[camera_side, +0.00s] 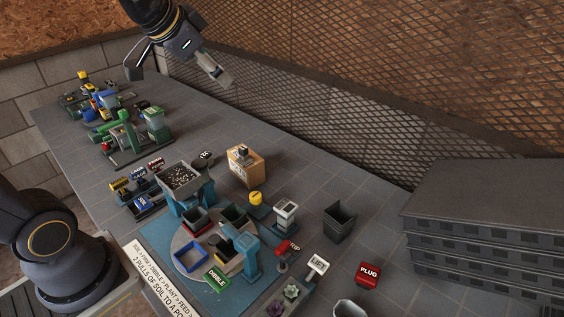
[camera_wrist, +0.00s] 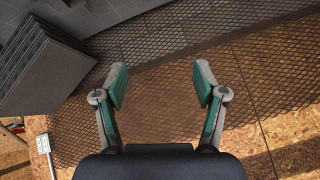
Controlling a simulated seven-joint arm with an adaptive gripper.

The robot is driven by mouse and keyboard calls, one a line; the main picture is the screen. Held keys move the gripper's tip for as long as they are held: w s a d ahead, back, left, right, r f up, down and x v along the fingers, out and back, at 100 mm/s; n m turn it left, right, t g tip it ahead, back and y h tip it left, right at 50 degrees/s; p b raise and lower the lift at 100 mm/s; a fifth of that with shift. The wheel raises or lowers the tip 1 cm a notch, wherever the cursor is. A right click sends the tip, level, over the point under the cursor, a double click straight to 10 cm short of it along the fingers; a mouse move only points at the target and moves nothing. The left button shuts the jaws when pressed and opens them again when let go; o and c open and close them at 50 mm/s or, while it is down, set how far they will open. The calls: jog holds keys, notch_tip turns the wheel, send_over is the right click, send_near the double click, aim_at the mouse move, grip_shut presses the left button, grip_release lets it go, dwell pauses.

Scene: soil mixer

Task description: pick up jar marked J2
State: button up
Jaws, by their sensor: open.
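No mark reading J2 can be made out in either view, so I cannot tell which thing is that jar. My gripper (camera_side: 218,76) is high above the far part of the table, near the mesh wall and well away from these items. In the wrist view my gripper (camera_wrist: 161,78) has its two green-padded fingers spread apart with nothing between them.
The soil hopper (camera_side: 180,180) stands over a turntable with square pots. A cardboard box (camera_side: 246,167), an open dark bin (camera_side: 339,222) and a red PLUG block (camera_side: 369,273) stand to its right. Stacked grey crates (camera_side: 480,235) fill the right.

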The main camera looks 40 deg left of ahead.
jog(key=w+a+f, duration=0.4)
jog(key=w+a, duration=0.4)
jog(key=w, duration=0.1)
jog(key=n+g, duration=0.4)
jog(key=n, duration=0.2)
send_over(205, 154)
jog(key=s+d, duration=0.1)
jog(key=s, duration=0.4)
notch_tip(205, 154, down, 27)
jog(key=x, duration=1)
jog(key=shift+w+f, duration=0.1)
jog(key=shift+f, duration=0.05)
jog(key=x, duration=0.6)
